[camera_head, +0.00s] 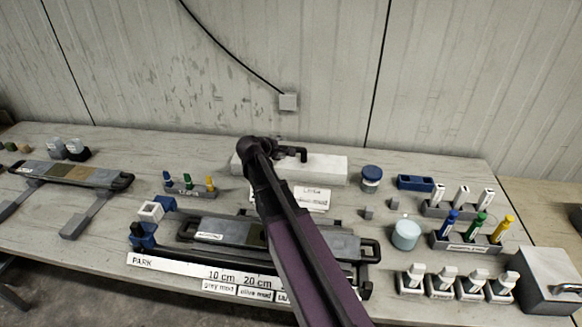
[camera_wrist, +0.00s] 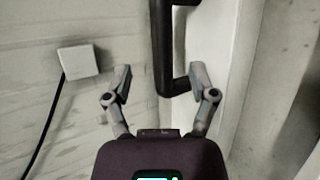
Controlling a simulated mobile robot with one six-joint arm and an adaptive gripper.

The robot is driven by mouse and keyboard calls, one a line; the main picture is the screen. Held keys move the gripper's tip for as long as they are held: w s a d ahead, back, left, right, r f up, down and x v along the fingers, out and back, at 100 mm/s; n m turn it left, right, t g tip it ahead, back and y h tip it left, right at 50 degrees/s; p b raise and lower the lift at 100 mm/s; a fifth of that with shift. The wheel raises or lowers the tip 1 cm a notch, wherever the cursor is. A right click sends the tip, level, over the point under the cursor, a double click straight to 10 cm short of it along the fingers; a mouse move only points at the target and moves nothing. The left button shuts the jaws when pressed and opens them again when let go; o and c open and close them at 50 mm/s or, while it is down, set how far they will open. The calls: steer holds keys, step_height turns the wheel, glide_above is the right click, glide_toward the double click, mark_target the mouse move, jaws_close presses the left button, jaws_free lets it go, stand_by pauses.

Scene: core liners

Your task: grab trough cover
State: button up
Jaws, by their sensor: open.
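A long white block (camera_head: 325,166) lies at the back of the bench near the wall. It carries a black handle (camera_head: 294,152) and seems to be the trough cover. In the wrist view the black bar handle (camera_wrist: 162,45) runs down from the top edge and bends right toward the white body (camera_wrist: 207,35). My gripper (camera_wrist: 161,78) is open and empty, with one finger on each side of the handle's bent end in the picture. I cannot tell the depth between them. In the head view my arm hides the fingers and part of the white block.
A dark-handled tray (camera_head: 345,244) lies under my arm, behind a PARK label strip (camera_head: 170,265). A blue-lidded jar (camera_head: 371,177), a pale cylinder (camera_head: 406,236) and marker racks (camera_head: 465,243) stand right. Another core tray (camera_head: 75,174) is left. A wall box (camera_wrist: 78,60) with cable is close.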

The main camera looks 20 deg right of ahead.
mark_target(289, 159)
steer(key=shift+w+d+f, duration=0.1)
steer(key=shift+d+f, duration=0.05)
steer(key=shift+d, duration=0.1)
steer(key=shift+f+b+x, duration=0.25)
steer(key=shift+b+x, duration=1.15)
steer(key=shift+x, duration=0.8)
steer(key=shift+w+d+f, duration=0.15)
steer(key=shift+d, duration=0.1)
jaws_close()
